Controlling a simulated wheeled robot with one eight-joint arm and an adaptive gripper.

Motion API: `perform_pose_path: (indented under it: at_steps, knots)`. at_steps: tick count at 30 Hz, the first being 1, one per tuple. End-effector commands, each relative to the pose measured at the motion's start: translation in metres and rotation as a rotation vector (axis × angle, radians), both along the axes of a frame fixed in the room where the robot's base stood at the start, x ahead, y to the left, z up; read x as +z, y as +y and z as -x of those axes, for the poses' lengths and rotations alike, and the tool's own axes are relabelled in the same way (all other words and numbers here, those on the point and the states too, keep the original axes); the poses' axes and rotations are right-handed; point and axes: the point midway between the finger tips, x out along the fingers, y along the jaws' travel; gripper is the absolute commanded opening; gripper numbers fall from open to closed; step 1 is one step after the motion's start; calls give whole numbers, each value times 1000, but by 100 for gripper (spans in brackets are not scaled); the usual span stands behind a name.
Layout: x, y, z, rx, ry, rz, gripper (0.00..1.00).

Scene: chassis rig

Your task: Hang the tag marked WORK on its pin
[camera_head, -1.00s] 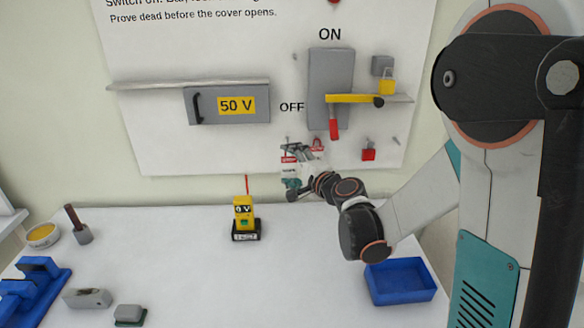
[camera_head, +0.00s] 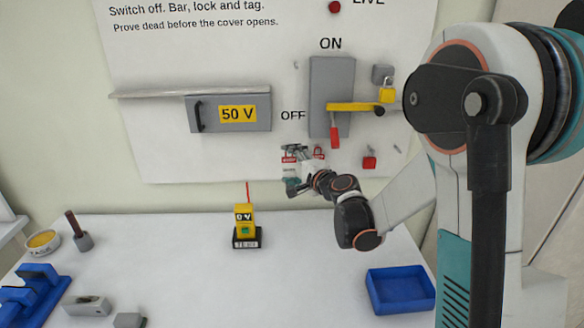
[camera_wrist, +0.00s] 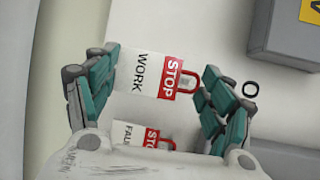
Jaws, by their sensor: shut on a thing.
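The WORK tag (camera_wrist: 144,73), white with a red STOP band and a padlock-shaped end, is between the fingers of my gripper (camera_wrist: 160,90) in the wrist view. My gripper is shut on it across its length. In the head view my gripper (camera_head: 293,168) holds the tag (camera_head: 289,160) in front of the board, below the OFF label. A second tag, which seems to read FAULT (camera_wrist: 138,137), is beside it in the wrist view; in the head view its red part (camera_head: 318,153) shows just right of the gripper. I cannot make out the pin for WORK.
The grey switch box (camera_head: 331,90) with a yellow bar (camera_head: 355,107) and red handle is above right. The 50 V cover (camera_head: 230,114) is upper left. A yellow tester (camera_head: 245,225) and blue tray (camera_head: 401,290) stand on the table.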

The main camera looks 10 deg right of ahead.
Motion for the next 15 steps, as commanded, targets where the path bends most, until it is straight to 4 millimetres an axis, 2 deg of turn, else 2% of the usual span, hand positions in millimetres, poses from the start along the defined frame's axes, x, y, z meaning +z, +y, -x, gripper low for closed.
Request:
perform_pose_path:
  at_steps: [15]
  knots:
    - [-5,-4,-21,1,0,0,64]
